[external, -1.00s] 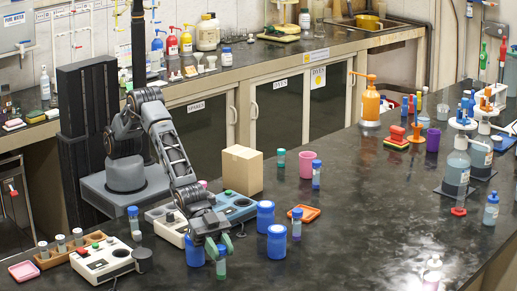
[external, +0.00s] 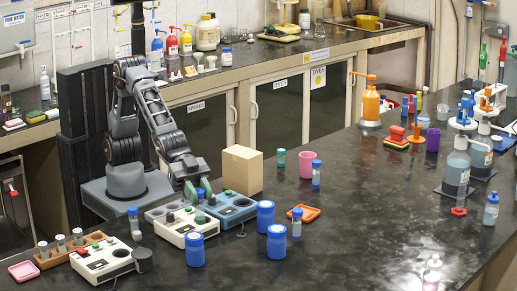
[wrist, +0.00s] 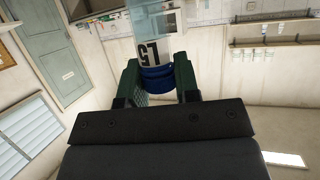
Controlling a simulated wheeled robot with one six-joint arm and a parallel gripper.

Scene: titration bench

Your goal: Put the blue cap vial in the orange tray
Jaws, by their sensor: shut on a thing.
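My gripper (external: 197,192) has green fingers and is above the two control boxes at the middle left. In the wrist view the gripper (wrist: 158,75) is shut on a blue cap vial, gripping its dark blue cap (wrist: 157,78); the vial's white label with black characters (wrist: 152,50) shows beyond the cap. In the external view only a bit of blue shows between the fingers. The small orange tray (external: 311,214) lies on the dark bench, to the right of my gripper. Another blue-capped vial (external: 297,226) stands upright at the tray's front left edge; I cannot tell whether it touches.
Blue-lidded jars (external: 266,216) stand between my gripper and the tray, with more in front (external: 277,244). A cardboard box (external: 242,172) is behind. A grey-and-blue control box (external: 231,208) lies below my gripper. The bench right of the tray is clear.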

